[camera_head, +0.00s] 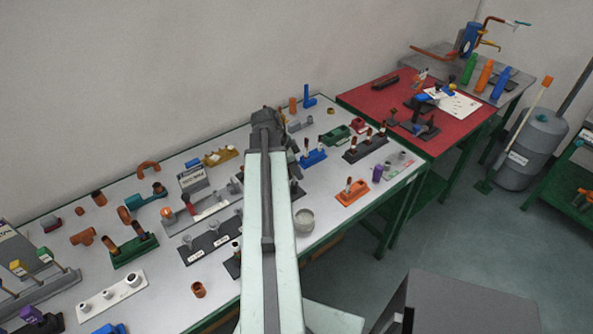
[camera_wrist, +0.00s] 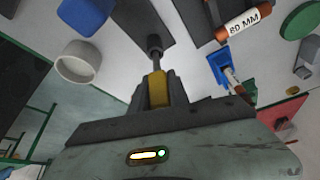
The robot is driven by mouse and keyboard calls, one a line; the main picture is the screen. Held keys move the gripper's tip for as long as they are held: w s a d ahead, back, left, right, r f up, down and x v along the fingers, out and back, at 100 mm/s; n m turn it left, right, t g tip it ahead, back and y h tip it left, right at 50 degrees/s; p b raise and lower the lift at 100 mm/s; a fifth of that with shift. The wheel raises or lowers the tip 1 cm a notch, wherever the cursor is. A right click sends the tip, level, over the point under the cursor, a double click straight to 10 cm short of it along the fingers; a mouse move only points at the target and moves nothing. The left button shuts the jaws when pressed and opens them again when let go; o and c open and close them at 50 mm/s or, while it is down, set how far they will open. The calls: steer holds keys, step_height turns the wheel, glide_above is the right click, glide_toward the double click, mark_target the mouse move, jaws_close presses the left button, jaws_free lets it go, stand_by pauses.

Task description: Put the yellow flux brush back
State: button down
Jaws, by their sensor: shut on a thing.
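In the wrist view my gripper (camera_wrist: 158,86) is shut on a yellow block-like handle (camera_wrist: 157,92), which I take to be the yellow flux brush. In the head view my own arm hides the gripper and the brush. A blue holder (camera_head: 313,157), a black holder (camera_head: 366,148) and an orange holder (camera_head: 353,193) carry upright dark-handled pieces. I cannot tell which place belongs to the yellow brush.
The grey workbench (camera_head: 330,120) is crowded with fittings and stands. A pale round cup (camera_head: 304,220) sits near its front edge and also shows in the wrist view (camera_wrist: 78,64). A cylinder marked 80 MM (camera_wrist: 243,20) lies right of the gripper. A red-topped table (camera_head: 390,95) adjoins.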

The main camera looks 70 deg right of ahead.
steer(key=shift+f+b, duration=0.95)
steer(key=shift+f, duration=0.1)
steer(key=c, duration=1.2)
jaws_free()
steer(key=shift+r, duration=0.1)
steer(key=shift+o, duration=0.2)
steer(key=p+v, duration=0.7)
steer(key=shift+r, duration=0.4)
steer(key=shift+a, duration=0.1)
